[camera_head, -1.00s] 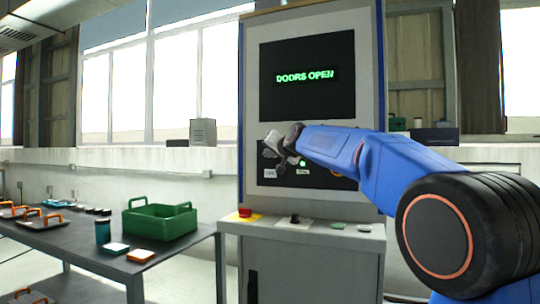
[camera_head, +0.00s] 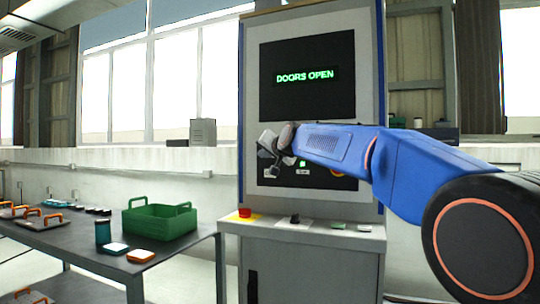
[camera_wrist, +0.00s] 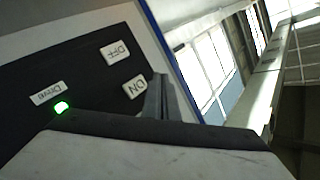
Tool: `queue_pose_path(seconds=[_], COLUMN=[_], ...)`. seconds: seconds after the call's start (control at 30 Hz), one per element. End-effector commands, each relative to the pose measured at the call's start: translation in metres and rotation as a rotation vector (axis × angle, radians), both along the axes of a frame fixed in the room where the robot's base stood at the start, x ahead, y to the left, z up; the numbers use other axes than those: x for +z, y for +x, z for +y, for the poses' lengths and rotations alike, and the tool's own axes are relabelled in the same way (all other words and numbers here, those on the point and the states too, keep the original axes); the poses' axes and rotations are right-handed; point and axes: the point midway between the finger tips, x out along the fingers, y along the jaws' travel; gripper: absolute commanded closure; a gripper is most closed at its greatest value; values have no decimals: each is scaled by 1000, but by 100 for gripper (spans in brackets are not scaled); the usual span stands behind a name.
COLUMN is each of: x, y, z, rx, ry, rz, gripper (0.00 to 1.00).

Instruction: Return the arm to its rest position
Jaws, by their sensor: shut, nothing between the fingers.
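My blue arm reaches in from the right of the head view, in front of a machine control cabinet. My gripper (camera_head: 270,147) is at the arm's left end, before the cabinet's lower black button panel. It is shut and holds nothing. In the wrist view a grey gripper part fills the bottom. Beyond it the black button panel (camera_wrist: 92,88) shows OFF and ON labels, upside down, and a lit green lamp (camera_wrist: 61,107). I cannot tell the exact gap between gripper and panel.
The cabinet screen (camera_head: 306,76) reads DOORS OPEN. A red button (camera_head: 245,212) stands on the cabinet's ledge (camera_head: 320,231). At left, a dark table (camera_head: 72,236) bears a green crate (camera_head: 160,222), a dark cup (camera_head: 103,232), small boxes and orange-handled trays. Floor shows between table and cabinet.

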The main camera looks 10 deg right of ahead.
Motion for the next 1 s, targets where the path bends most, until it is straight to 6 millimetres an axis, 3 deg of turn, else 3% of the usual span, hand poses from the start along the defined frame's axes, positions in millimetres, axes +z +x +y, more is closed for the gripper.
queue_pose_path(seconds=[0.5, 0.63, 0.77, 1.0], x=[0, -8, -36, -122], y=[0, -12, -49, -149], z=[0, -1, -5, -15], rx=[1, 5, 18, 61], ry=[-1, -18, -69, -206], rz=[1, 21, 86, 266], gripper=[100, 100, 100, 100])
